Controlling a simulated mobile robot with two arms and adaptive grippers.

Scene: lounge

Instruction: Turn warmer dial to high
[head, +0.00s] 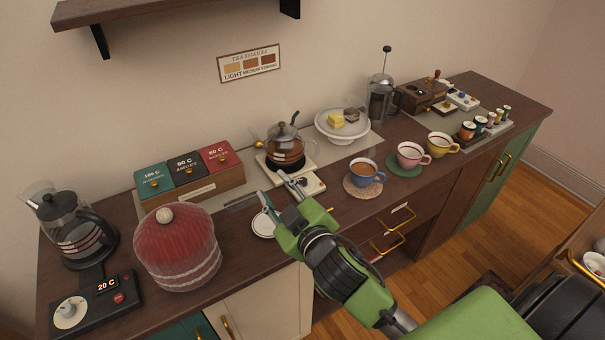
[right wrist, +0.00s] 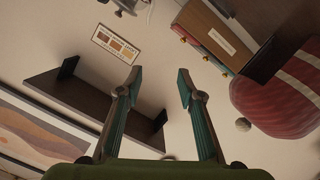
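The warmer (head: 312,188) is a cream unit at the middle of the counter, with a glass teapot of amber tea (head: 285,150) on its rear plate. A small dark dial (head: 302,182) appears on its front part; its setting is too small to read. My right gripper (head: 274,187) is at the warmer's front left, with one finger close to the dial; I cannot tell whether they touch. In the right wrist view its fingers (right wrist: 159,76) are spread with nothing between them. The dial does not show there. My left gripper is not in view.
A small white saucer (head: 263,226) lies beside the gripper. Tea boxes (head: 188,168) and a cake stand (head: 341,127) stand behind.

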